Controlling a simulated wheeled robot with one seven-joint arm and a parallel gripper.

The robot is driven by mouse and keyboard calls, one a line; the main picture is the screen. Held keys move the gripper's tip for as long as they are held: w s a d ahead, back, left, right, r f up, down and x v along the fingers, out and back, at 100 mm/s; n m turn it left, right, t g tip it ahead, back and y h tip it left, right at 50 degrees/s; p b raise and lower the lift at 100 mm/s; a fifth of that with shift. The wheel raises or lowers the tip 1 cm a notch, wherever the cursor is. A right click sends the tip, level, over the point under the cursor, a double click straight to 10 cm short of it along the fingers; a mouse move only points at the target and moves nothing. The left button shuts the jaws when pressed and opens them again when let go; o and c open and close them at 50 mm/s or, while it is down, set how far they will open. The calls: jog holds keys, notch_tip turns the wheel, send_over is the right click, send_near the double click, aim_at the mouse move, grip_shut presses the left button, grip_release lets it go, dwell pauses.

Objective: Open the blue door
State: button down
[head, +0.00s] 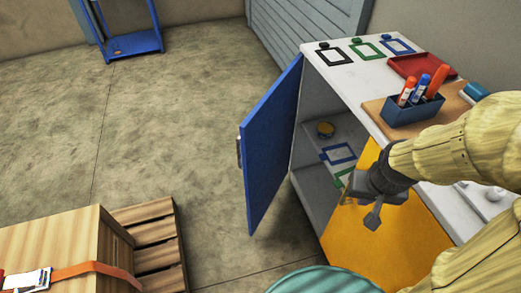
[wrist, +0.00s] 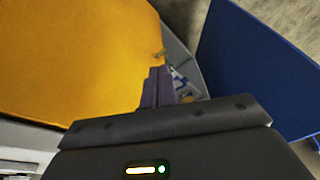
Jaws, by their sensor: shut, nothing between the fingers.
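The blue door (head: 271,148) hangs on the left side of a white cabinet and stands swung out wide, with a dark handle (head: 239,151) on its outer face near the free edge. In the wrist view the blue door (wrist: 262,65) is at the right. My gripper (head: 373,218) is shut and empty, in front of the yellow door (head: 385,235), to the right of the blue door and apart from it. In the wrist view its fingers (wrist: 153,88) are together and point toward the opening between the two doors.
Inside the cabinet are a shelf with a round yellow item (head: 325,129) and blue and green outlines. On top stand a dark pen holder (head: 413,110) and a red tray (head: 412,66). A wooden crate (head: 85,245) is at the lower left. The floor left of the door is clear.

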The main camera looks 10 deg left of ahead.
notch_tip(320, 180, up, 10)
jog(key=w+r+n+p, duration=0.1)
jog(key=w+p, duration=0.2)
jog(key=p, duration=0.7)
jog(key=w+a+f+n+t+p, duration=0.1)
jog(key=w+f+n+t+p, duration=0.2)
jog(key=w, duration=0.4)
jog(key=w+a+f+n+y, duration=0.3)
jog(key=w+a+f+n, duration=0.2)
jog(key=a+f+n, duration=0.1)
jog(key=s+a+f+n+g+y, duration=0.3)
jog(key=a+f+n+y, duration=0.2)
jog(key=a+f, duration=0.3)
jog(key=shift+s+a+f+y, duration=0.2)
jog(key=shift+a+y, duration=0.5)
jog(key=shift+a, duration=0.45)
jog(key=shift+w, duration=0.1)
